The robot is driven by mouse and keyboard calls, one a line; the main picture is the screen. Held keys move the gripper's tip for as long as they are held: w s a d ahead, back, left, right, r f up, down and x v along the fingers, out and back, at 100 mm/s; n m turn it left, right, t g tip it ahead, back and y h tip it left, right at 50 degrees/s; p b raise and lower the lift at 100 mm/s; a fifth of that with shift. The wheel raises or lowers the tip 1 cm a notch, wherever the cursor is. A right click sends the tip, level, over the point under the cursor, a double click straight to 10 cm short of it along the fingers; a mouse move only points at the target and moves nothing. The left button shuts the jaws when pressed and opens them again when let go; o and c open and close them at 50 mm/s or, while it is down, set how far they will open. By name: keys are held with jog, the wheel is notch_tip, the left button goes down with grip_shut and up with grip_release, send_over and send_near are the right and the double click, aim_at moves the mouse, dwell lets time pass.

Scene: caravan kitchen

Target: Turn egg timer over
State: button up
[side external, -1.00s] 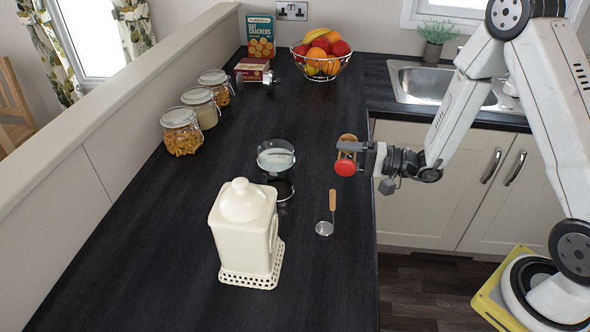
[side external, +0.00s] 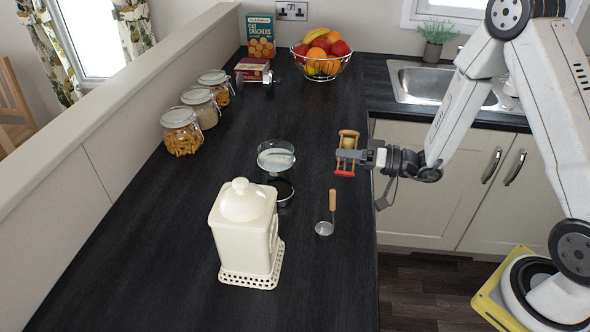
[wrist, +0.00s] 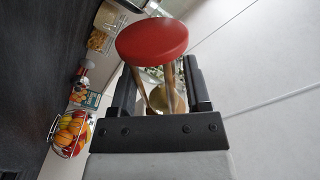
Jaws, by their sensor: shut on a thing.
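The egg timer (side external: 346,153) has a wooden end and a red end joined by posts, with a glass bulb between. In the side view its red end is at the bottom and its wooden end at the top, tilted slightly. My gripper (side external: 357,156) is shut on its middle and holds it by the counter's right edge. In the wrist view the red end (wrist: 152,41) faces the camera between the jaws (wrist: 160,92), and the far end is hidden.
Jars (side external: 182,130) line the left wall. A fruit basket (side external: 322,62) and sink (side external: 415,80) are at the back.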

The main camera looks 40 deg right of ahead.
jog(key=shift+n, duration=0.5)
jog(key=n, duration=0.3)
jog(key=shift+n, duration=0.3)
jog(key=n, duration=0.4)
jog(key=shift+n, duration=0.4)
jog(key=o, duration=1)
jog(key=shift+c, duration=0.2)
jog(key=shift+s, duration=0.1)
